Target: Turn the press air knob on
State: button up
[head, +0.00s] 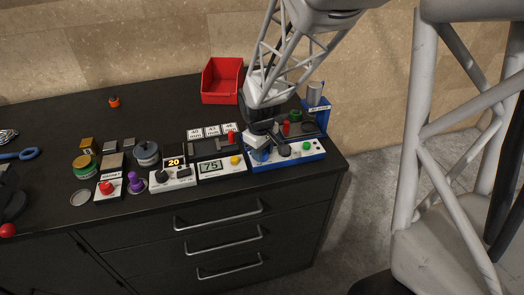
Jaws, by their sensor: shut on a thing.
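The press (248,164) is a blue and white unit at the right end of the black counter, with a control panel along its front. My gripper (260,147) points down over the left part of this panel. Its fingers are shut on a blue knob (261,156), which shows just below the fingertips. The fingers partly hide the knob, and I cannot tell which way it is turned. To its right on the panel are a black knob (285,151) and a green button (306,146).
A red bin (222,80) stands behind. Left of the press are a unit reading 75 (212,167), one reading 20 (174,163), a purple knob (135,182) and a red button (106,187). A silver cylinder (315,92) stands at the press's back right.

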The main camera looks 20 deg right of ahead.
jog(key=m, duration=0.3)
jog(key=shift+m, duration=0.4)
jog(key=m, duration=0.4)
jog(key=shift+w, duration=0.1)
jog(key=m, duration=0.4)
jog(key=shift+g, duration=0.3)
jog(key=shift+d+r+m, duration=0.1)
jog(key=shift+m, duration=1.9)
jog(key=o, duration=0.9)
